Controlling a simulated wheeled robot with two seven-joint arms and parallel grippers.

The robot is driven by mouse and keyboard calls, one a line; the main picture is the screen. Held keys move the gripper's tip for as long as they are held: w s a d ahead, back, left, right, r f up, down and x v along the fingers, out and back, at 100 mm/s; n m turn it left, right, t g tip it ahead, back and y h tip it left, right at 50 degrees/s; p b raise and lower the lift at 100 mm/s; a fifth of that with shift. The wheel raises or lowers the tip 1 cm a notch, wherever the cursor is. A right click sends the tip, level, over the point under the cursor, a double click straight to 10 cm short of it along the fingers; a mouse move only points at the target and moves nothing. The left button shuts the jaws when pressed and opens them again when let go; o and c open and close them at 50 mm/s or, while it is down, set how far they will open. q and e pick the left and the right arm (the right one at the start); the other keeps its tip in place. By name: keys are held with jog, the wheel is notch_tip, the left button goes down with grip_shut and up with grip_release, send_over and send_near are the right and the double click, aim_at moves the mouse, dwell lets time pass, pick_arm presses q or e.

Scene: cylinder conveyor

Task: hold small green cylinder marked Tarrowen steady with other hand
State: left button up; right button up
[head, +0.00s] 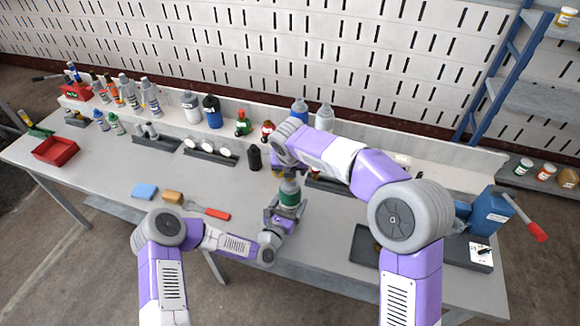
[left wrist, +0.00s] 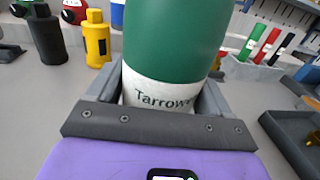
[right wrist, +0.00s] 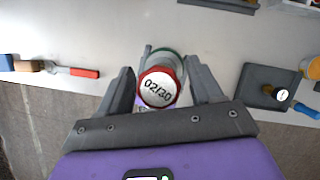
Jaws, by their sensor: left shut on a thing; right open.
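The green cylinder (head: 289,194) stands upright above the front middle of the bench. In the left wrist view the green cylinder (left wrist: 175,40) has a white label band, with "Tarrow" readable and the rest cut off by a finger. My left gripper (head: 281,215) is shut on it low down, around the label band. My right gripper (head: 287,172) is above it, pointing down. In the right wrist view, the cylinder's red-rimmed white top (right wrist: 159,88), marked "02/30", lies between the open fingers of my right gripper (right wrist: 162,78), with gaps on both sides.
A blue sponge (head: 144,191), a brown block (head: 173,197) and a red-handled tool (head: 215,213) lie left of my left gripper. A black bottle (head: 254,158) stands behind. A dark tray (head: 366,244) and a blue machine (head: 490,214) are at the right. Bottles line the back.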

jog(key=shift+f, duration=0.75)
jog(key=c, duration=1.2)
jog(key=o, duration=1.2)
jog(key=shift+r, duration=1.3)
